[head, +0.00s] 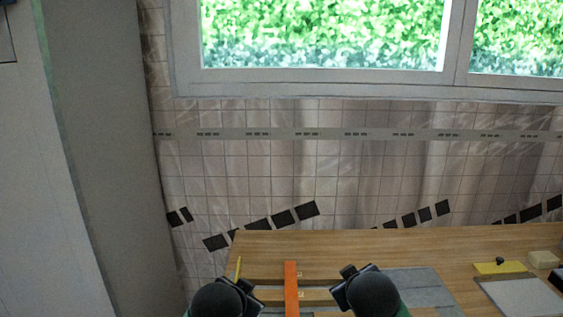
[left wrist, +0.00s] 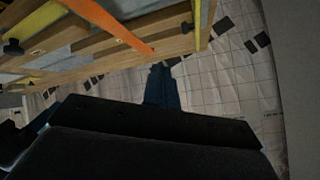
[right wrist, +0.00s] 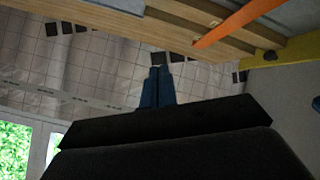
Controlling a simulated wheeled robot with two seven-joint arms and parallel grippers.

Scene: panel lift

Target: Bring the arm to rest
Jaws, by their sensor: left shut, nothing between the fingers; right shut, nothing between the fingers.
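My left gripper (left wrist: 161,75) shows in the left wrist view as a pair of dark blue fingers pressed together with nothing between them. My right gripper (right wrist: 158,75) looks the same in the right wrist view, shut and empty. In the head view both dark wrists are at the bottom edge, one on each side of an orange strip (head: 291,284), and the fingertips are hard to make out there. The strip also shows in the left wrist view (left wrist: 112,24) and the right wrist view (right wrist: 236,22), apart from the fingers.
A wooden worktop (head: 340,242) spans the bottom of the head view. It bears wooden bars, grey panels, a yellow piece (head: 499,267) and a pale board (head: 520,296) at the right. A tiled wall (head: 300,180) and a window stand behind. A grey pillar (head: 95,130) is at the left.

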